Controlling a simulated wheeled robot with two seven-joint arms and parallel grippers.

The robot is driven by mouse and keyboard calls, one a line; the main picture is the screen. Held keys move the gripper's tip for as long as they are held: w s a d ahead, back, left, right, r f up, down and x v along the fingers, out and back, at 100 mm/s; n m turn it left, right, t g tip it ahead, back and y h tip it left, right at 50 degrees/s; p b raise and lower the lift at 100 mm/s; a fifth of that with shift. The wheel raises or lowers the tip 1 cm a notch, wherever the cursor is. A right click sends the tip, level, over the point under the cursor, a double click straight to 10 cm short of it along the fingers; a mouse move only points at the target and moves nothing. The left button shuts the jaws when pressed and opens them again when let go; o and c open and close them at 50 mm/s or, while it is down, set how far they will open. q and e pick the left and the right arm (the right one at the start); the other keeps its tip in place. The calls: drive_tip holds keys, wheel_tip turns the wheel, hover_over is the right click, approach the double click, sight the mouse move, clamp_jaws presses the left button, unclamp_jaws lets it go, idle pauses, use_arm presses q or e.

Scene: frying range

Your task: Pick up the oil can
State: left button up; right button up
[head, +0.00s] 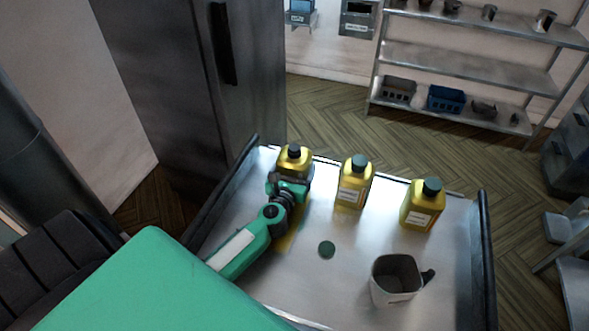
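Three yellow oil cans with dark caps stand upright along the far side of a metal cart (345,275): a left can (294,161), a middle can (353,190) and a right can (422,212). My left gripper (291,185) is at the near side of the left can, level with its body. The gripper and wrist hide the can's lower front. I cannot tell whether the fingers are closed on it or only around it. My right gripper is not in view.
A grey pitcher (396,285) with a dark handle stands at the cart's near right. The cart has raised dark side rails. A tall grey cabinet (185,90) stands behind left, metal shelves (470,60) behind right.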

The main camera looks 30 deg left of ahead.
sight(293, 154)
use_arm(q)
wheel_tip(293, 154, up, 7)
drive_tip(key=shift+r+p, duration=0.15)
drive_tip(key=shift+p, duration=0.75)
wheel_tip(293, 154, up, 11)
drive_tip(key=shift+f, duration=0.1)
drive_tip(key=shift+r, duration=0.65)
